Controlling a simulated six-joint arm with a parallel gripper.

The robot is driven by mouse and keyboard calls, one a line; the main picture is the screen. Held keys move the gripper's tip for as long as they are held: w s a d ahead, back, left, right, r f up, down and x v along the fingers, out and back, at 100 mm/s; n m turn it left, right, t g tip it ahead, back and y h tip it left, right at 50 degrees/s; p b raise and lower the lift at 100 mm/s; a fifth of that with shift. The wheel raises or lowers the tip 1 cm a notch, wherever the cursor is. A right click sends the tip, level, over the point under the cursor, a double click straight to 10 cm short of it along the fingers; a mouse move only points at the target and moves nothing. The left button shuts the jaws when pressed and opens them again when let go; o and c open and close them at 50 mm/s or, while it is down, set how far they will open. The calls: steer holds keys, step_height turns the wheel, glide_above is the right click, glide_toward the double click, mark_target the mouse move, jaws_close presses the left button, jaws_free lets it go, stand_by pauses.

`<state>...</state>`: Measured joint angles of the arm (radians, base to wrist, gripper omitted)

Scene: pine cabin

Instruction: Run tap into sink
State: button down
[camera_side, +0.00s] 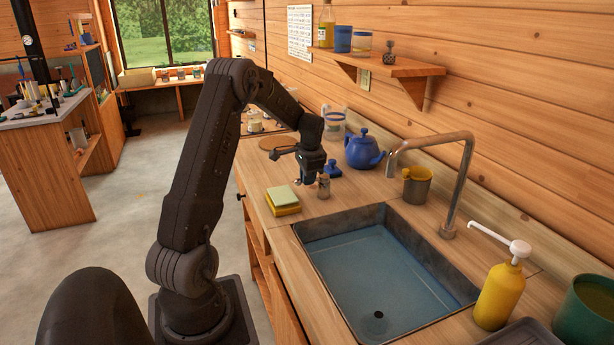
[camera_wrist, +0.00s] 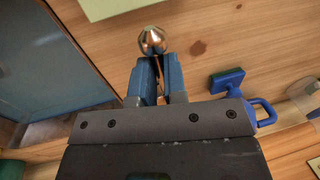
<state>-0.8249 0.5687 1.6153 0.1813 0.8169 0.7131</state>
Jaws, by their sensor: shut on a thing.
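The copper-coloured tap (camera_side: 468,165) stands at the sink's right rim, its spout bent toward the back and down. The metal sink (camera_side: 365,268) shows a blue bottom with a drain; it also shows in the wrist view (camera_wrist: 45,70). I see no water stream. My gripper (camera_side: 318,180) is low over the counter beyond the sink's far left corner.
A yellow-green sponge (camera_side: 283,198) lies left of the lever, a blue-handled brush (camera_side: 333,169) behind it. A blue teapot (camera_side: 364,150) and brassy mug (camera_side: 417,186) stand near the wall. A yellow pump bottle (camera_side: 499,295) and green pot (camera_side: 588,310) are front right.

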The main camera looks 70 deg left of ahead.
steer(key=shift+s, duration=0.2)
steer(key=c, duration=1.2)
jaws_free()
steer(key=shift+w, duration=0.1)
steer(key=shift+o, duration=0.2)
step_height(320, 180, up, 14)
steer(key=d, duration=0.2)
steer(key=shift+d+f, duration=0.2)
steer(key=shift+d, duration=0.15)
